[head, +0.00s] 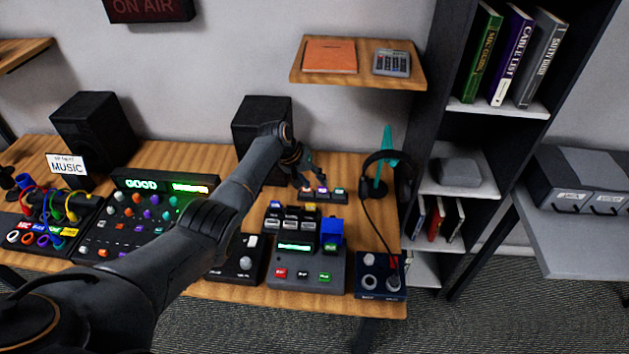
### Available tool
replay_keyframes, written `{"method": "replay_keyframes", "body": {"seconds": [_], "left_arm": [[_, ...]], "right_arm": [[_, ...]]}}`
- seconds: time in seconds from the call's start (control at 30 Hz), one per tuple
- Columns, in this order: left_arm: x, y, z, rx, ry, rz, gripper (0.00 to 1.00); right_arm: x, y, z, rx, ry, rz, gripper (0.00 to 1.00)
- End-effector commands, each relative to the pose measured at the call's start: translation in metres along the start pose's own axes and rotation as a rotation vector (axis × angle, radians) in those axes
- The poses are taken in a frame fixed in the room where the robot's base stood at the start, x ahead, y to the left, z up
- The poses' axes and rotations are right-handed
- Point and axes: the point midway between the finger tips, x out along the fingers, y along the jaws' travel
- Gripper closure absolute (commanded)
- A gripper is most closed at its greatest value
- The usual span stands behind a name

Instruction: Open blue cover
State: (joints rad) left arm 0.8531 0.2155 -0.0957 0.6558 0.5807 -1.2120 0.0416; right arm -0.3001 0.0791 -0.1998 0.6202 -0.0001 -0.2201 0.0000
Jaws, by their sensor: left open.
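The blue cover (332,231) is a small bright blue piece at the right side of a dark grey button device (308,273) on the wooden desk. A green-lit button shows at its lower front edge. Whether the cover is raised or lowered is hard to tell at this size. My left gripper (308,177) is open and empty, behind the device and up and left of the cover. It is apart from the cover, just over a small box with lit buttons (322,195). My right gripper is not in view.
A headphone stand with black headphones (388,172) stands right of my left gripper. A speaker (252,120) is behind my arm. A dark blue knob box (381,277) sits at the desk's front right. A wooden shelf (357,77) hangs above. A mixer (130,222) is at left.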

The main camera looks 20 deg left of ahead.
Motion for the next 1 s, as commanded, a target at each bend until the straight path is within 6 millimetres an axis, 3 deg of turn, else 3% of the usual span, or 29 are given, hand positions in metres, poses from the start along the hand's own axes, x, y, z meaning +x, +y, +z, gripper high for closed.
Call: {"method": "replay_keyframes", "body": {"seconds": [0.57,0.77,1.0], "left_arm": [[-0.005,-0.001,0.000,0.001,0.000,0.000,0.59],[-0.027,-0.001,0.000,0.003,0.002,-0.001,0.59],[-0.071,-0.001,-0.001,0.001,0.004,-0.001,0.59]], "right_arm": [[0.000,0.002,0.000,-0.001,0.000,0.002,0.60],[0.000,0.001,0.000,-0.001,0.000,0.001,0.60],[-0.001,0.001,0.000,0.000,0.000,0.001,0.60]]}}
